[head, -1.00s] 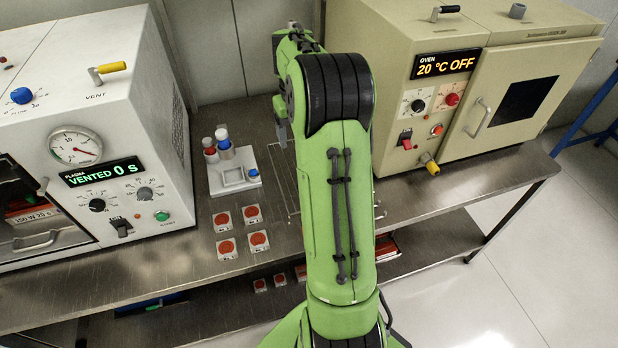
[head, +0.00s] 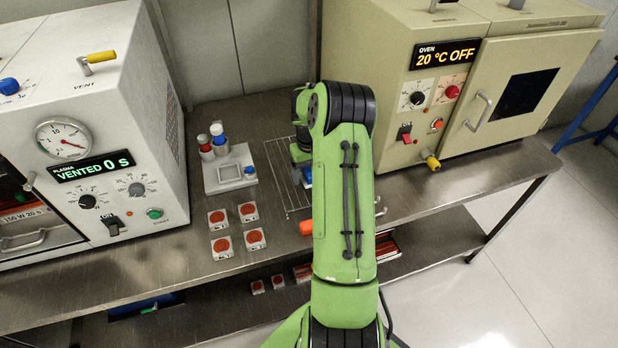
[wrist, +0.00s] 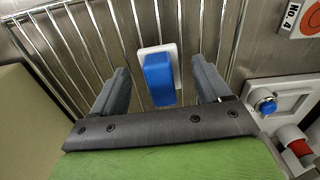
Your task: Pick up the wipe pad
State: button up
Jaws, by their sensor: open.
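The wipe pad, a blue block on a white flat base (wrist: 158,78), sits on a wire rack (wrist: 90,38) in the wrist view. My gripper (wrist: 160,68) is open, with one grey finger on each side of the blue block and visible gaps on both sides. My arm hides most of the pad there.
A white holder (head: 229,177) with red and blue-capped bottles stands left of the rack. Several red-topped tiles (head: 221,246) lie in front of it. The plasma unit (head: 100,120) stands left and the beige oven (head: 440,110) right.

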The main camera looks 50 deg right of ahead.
aim_at(310, 172)
jog(key=shift+f, duration=0.35)
jog(key=shift+r, duration=0.1)
jog(key=c, duration=1.1)
notch_tip(310, 172, up, 10)
jog(key=shift+p, duration=0.95)
jog(key=shift+c, duration=0.2)
